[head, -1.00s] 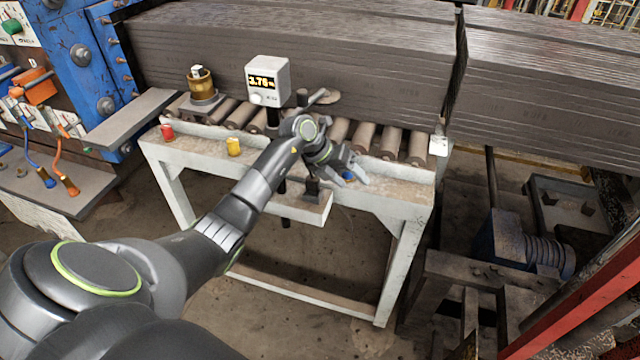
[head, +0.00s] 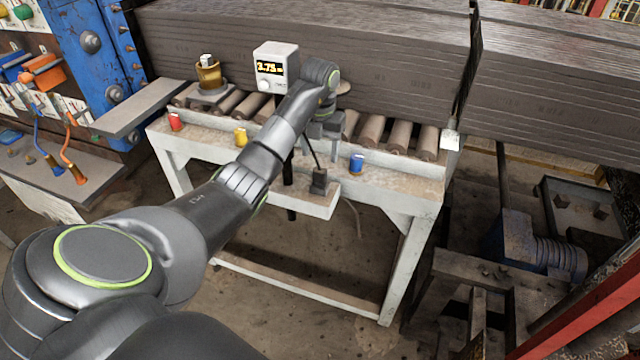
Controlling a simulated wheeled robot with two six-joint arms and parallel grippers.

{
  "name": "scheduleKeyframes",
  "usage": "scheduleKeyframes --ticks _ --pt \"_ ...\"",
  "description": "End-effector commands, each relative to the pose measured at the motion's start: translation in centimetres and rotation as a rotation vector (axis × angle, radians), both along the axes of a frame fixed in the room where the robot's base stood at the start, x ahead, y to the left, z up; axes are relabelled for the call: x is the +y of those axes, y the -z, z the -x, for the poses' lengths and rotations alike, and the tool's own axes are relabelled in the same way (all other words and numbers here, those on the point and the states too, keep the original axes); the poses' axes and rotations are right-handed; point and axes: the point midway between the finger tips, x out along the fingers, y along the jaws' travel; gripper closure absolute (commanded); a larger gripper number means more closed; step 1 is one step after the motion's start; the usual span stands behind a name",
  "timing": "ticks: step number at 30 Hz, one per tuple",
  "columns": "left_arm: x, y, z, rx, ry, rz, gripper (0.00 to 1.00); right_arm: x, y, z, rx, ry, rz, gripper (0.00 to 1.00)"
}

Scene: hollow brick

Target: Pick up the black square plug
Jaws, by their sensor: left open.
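The black square plug (head: 319,183) stands on a small white ledge (head: 305,203) at the front of the white roller table. A thin dark cable or rod rises from it toward my gripper. My right gripper is not in view.
A white display box (head: 276,67) and a brass weight (head: 208,73) stand behind. Stacked grey slabs (head: 300,40) close off the back.

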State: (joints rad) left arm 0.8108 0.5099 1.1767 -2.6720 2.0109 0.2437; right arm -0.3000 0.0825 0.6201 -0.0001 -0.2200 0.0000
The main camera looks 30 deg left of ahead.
Motion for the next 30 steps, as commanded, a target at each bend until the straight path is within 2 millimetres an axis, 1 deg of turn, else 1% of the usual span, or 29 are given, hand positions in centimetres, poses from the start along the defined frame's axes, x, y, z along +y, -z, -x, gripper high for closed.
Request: scheduleKeyframes --ticks 1,6,9,16,25,26,27,30 --pt "0.0 1.2 0.0 0.0 0.0 0.001 0.42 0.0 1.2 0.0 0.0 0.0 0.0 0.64" --pt "0.0 3.0 0.0 -0.001 0.001 0.001 0.42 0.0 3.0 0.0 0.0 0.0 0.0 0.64" --pt "0.0 3.5 0.0 -0.001 0.001 0.001 0.42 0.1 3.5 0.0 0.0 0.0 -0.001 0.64" --pt "0.0 4.1 0.0 -0.001 0.001 0.001 0.42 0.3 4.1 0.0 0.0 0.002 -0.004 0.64" --pt "0.0 7.0 -0.1 -0.001 0.001 0.001 0.42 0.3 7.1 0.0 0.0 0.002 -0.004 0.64" --pt "0.0 7.2 -0.1 0.001 0.001 0.001 0.42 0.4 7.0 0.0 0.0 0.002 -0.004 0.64" --pt "0.0 7.6 0.0 0.003 0.0 0.003 0.42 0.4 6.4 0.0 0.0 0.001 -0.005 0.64" --pt "0.0 8.5 0.0 0.001 0.001 0.002 0.42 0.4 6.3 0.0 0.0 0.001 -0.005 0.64"
